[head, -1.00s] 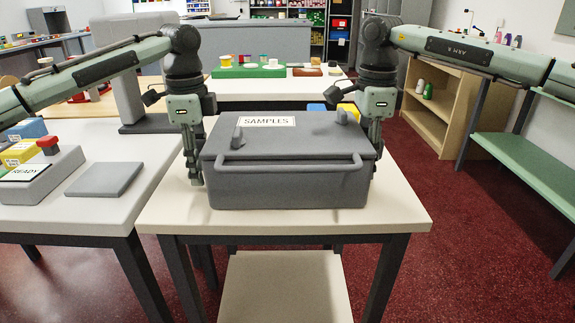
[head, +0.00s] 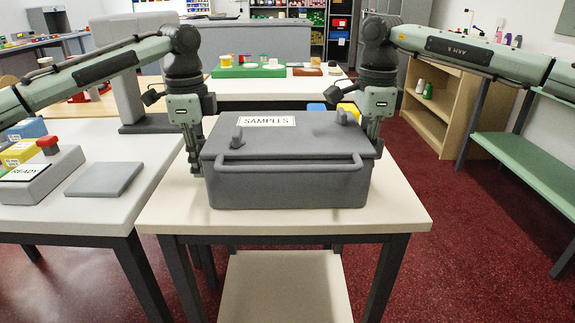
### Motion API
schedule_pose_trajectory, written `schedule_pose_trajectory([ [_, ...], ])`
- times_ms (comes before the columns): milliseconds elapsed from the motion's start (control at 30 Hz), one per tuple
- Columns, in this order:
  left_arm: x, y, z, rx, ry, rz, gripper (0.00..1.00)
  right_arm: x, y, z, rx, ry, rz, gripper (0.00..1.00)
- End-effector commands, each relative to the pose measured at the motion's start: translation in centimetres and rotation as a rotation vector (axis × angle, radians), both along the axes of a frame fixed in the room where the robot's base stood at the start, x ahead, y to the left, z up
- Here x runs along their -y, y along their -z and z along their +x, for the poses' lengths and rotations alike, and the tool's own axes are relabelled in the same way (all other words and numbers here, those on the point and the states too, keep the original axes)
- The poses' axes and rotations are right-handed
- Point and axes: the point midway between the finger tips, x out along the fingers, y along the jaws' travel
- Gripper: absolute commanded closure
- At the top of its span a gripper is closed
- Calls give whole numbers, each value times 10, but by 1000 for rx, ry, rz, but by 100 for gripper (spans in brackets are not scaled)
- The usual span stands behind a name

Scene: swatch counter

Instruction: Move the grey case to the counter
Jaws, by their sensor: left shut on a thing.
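The grey case (head: 290,185), with a SAMPLES label on its lid and a bar handle along its front, sits level on a cream-topped table (head: 405,212). My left gripper (head: 196,165) is at the case's left side, pointing down and shut on the case; the exact grip spot is hard to see. My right gripper (head: 376,128) is at the case's right rear edge. Its fingers are mostly hidden behind the case, so its opening does not show. Which surface is the counter is not marked; a white-topped counter (head: 240,98) stands behind.
Left is a grey table (head: 100,212) with a READY box with a red button (head: 42,170), a flat grey pad (head: 104,179) and coloured boxes. The back counter bears a green tray (head: 249,72). A wooden shelf (head: 432,120) and green bench (head: 530,160) stand right.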

Motion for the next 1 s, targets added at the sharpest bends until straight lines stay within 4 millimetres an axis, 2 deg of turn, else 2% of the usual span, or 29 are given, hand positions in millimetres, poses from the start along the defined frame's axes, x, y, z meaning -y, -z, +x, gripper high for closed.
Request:
schedule_pose_trajectory([
  [267,1,-16,0,2,0,-2,100,-1,-16,0,2,0,2,100],
  [600,1,-49,0,2,0,-2,100,-1,-49,0,2,0,2,100],
  [1000,1,-51,0,2,0,-2,100,-1,-51,0,2,-1,2,100],
])
